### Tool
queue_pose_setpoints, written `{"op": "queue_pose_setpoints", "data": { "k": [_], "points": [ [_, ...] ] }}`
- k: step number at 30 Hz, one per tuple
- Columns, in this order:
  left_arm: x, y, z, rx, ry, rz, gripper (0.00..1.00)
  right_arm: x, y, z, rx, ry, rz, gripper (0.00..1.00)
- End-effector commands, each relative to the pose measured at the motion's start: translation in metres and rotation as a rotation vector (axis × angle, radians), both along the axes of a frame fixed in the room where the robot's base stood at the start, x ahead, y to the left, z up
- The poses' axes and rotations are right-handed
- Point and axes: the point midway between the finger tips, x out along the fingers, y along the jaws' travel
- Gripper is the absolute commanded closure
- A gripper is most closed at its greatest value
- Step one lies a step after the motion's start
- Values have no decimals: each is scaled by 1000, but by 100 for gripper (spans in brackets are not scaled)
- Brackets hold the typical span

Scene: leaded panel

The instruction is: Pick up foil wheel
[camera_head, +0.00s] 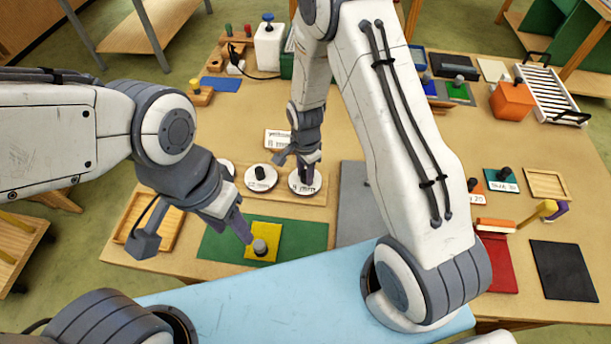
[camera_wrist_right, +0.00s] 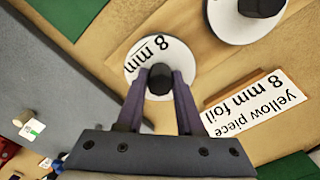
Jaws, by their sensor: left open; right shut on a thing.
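The 8 mm foil wheel (camera_head: 298,188) is a white disc with a black knob, rightmost in a row of white discs on a wooden rack. It also shows in the right wrist view (camera_wrist_right: 137,66), labelled "8 mm". My right gripper (camera_wrist_right: 160,80) is shut on its black knob; in the head view the right gripper (camera_head: 305,174) hides part of the disc. I cannot tell whether the disc is off the rack. A card (camera_wrist_right: 253,112) reads "yellow piece 8 mm foil". My left gripper (camera_head: 241,230) is open, close above a yellow square (camera_head: 252,254) with a grey knob.
A second white disc (camera_head: 261,178) stands left of the foil wheel, with another partly hidden beyond it. The yellow square lies on a green mat (camera_head: 310,235). A grey mat (camera_head: 354,205) lies right of the rack (camera_head: 285,197). An empty wooden tray (camera_head: 165,235) is at left.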

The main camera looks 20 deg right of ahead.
Motion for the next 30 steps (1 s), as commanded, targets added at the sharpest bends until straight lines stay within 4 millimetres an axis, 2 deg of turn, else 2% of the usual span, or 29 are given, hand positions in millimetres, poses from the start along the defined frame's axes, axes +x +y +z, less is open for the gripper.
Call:
{"op": "queue_pose_setpoints", "data": {
  "k": [6, 18, 24, 30],
  "points": [
    [0, 0, -17, 0, 0, 2, 50, 1, 0, 29, 1, -8, 0, 100],
    [0, 0, -41, 0, 1, 6, 50, -66, -47, 80, 1, -4, -3, 100],
    [0, 0, -45, 0, 0, 5, 50, -86, -61, 95, 0, -2, -3, 100],
    [0, 0, -46, 0, 0, 5, 50, -95, -67, 101, 0, 1, -1, 100]
  ]
}}
